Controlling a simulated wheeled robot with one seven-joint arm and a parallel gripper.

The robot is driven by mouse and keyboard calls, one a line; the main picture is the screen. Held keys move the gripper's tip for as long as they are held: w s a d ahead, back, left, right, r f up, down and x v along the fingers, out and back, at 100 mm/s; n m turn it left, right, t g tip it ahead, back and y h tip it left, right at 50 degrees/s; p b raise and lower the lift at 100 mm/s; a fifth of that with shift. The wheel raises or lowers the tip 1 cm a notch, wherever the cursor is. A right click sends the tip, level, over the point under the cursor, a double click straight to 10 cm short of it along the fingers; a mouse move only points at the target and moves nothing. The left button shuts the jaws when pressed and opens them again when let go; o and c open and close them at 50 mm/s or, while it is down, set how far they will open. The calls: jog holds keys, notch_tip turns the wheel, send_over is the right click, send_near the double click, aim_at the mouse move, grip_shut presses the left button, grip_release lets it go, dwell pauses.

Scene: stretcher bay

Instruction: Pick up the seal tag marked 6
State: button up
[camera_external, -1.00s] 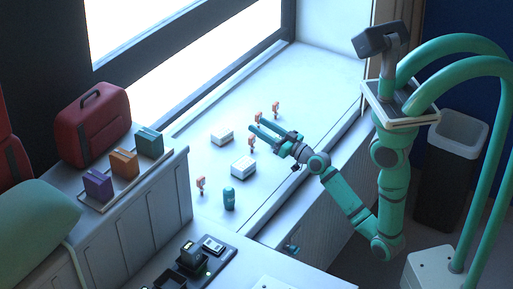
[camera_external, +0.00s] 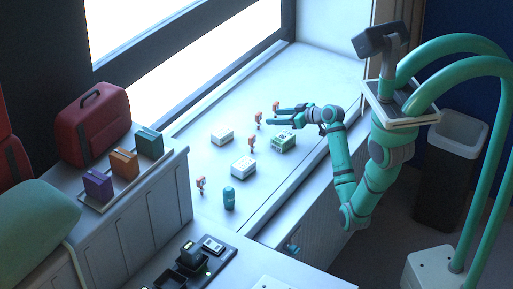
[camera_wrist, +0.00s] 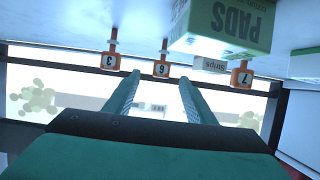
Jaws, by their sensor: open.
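The seal tag marked 6 (camera_wrist: 162,69) is an orange tag with a white face. It appears upside down in the wrist view, ahead of and between my fingertips. In the external view it looks to be the orange tag (camera_external: 258,118) just left of my gripper (camera_external: 276,116). My gripper also shows in the wrist view (camera_wrist: 160,78), with its two teal fingers spread apart and nothing held between them. A gap shows between the fingertips and the tag in the external view.
Tag 3 (camera_wrist: 109,61) and tag 7 (camera_wrist: 242,77) flank tag 6. A green-and-white PADS box (camera_wrist: 232,22) stands close beside my gripper. A small Strips box (camera_wrist: 210,63) is behind.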

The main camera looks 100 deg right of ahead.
aim_at(260, 117)
jog(key=shift+x, duration=4.8)
jog(key=shift+w+a+r, duration=0.1)
jog(key=shift+w+r, duration=0.05)
jog(key=shift+w, duration=0.05)
jog(key=c, duration=1.1)
